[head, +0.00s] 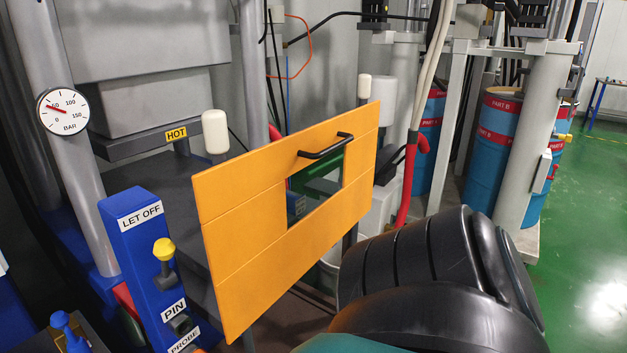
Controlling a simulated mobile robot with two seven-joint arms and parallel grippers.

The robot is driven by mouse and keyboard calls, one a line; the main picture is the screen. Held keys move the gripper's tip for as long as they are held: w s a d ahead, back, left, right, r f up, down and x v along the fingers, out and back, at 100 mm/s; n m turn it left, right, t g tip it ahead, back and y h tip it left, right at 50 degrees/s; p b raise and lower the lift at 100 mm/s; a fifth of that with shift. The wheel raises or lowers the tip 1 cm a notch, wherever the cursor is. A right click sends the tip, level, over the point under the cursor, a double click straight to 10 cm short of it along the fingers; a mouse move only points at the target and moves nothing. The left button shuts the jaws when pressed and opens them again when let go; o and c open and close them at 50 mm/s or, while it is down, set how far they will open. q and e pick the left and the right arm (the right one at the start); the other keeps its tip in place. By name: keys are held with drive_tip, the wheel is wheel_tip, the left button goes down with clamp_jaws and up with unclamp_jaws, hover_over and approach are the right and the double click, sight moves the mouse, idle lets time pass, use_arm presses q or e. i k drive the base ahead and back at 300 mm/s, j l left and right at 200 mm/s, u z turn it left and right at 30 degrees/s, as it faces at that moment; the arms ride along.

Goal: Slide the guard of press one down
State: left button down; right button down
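The guard (245,235) is a large orange panel in the middle of the head view, with a window cut through it. A black bar handle (326,147) is fixed near its top edge, above the window. White-capped posts (215,132) rise behind its left and right ends, and the caps stand above the panel. The panel hides most of the space behind it. Neither of my grippers is in view, and nothing is seen touching the handle. A black ribbed arm part, which looks like mine, fills the lower right and overlaps the view near the guard's lower right side.
A round gauge (62,111) is on a grey column. Blue and red drums (495,150) stand behind right. Green floor (595,240) is open at far right.

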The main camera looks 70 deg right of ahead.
sight(253, 257)
drive_tip(key=z, duration=2.3)
